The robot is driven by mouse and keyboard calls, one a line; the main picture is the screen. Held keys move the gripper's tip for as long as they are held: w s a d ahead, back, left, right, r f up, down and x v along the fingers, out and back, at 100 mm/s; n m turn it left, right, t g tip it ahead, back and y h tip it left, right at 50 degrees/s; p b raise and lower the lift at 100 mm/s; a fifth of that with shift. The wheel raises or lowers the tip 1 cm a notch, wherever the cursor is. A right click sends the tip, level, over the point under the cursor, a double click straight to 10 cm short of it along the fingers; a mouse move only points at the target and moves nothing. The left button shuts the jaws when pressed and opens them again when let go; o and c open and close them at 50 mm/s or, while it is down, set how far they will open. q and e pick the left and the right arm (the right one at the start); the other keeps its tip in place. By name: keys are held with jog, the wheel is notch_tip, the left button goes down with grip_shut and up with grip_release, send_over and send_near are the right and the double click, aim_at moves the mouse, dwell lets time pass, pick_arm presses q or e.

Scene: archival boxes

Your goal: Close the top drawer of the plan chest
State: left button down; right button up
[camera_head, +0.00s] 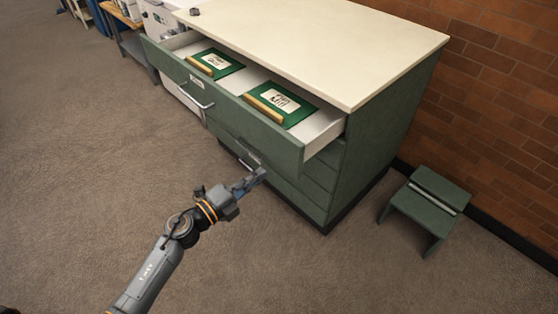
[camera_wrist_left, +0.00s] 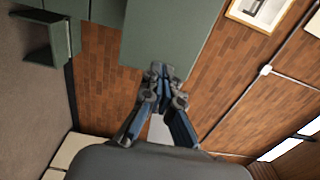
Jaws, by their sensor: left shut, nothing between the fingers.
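The plan chest (camera_head: 375,150) is dark green with a cream top. Its top drawer (camera_head: 277,138) stands pulled out, and its pale inside shows two green folders with white labels. The drawer front has a metal handle (camera_head: 198,95) left of its middle. My left gripper (camera_head: 257,174) is shut and empty. In the head view it appears just below the drawer front, over the lower drawers; I cannot tell if it touches. In the left wrist view the closed fingertips (camera_wrist_left: 160,72) are beside a green panel (camera_wrist_left: 165,30). My right gripper is not in view.
A green step stool (camera_head: 425,208) stands right of the chest by the brick wall (camera_head: 500,75). A small dark object (camera_head: 194,11) lies on the chest top. A wooden bench (camera_head: 125,18) is at the back left. The carpet (camera_head: 90,150) in front is clear.

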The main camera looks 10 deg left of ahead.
aim_at(286, 156)
pick_arm(q)
jog(key=x, duration=0.7)
jog(key=shift+w+d+b, duration=0.15)
jog(key=shift+b, duration=0.25)
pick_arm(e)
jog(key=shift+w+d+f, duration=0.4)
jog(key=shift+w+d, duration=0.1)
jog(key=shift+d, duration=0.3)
pick_arm(q)
jog(key=shift+w+d, duration=0.1)
jog(key=shift+w, duration=0.05)
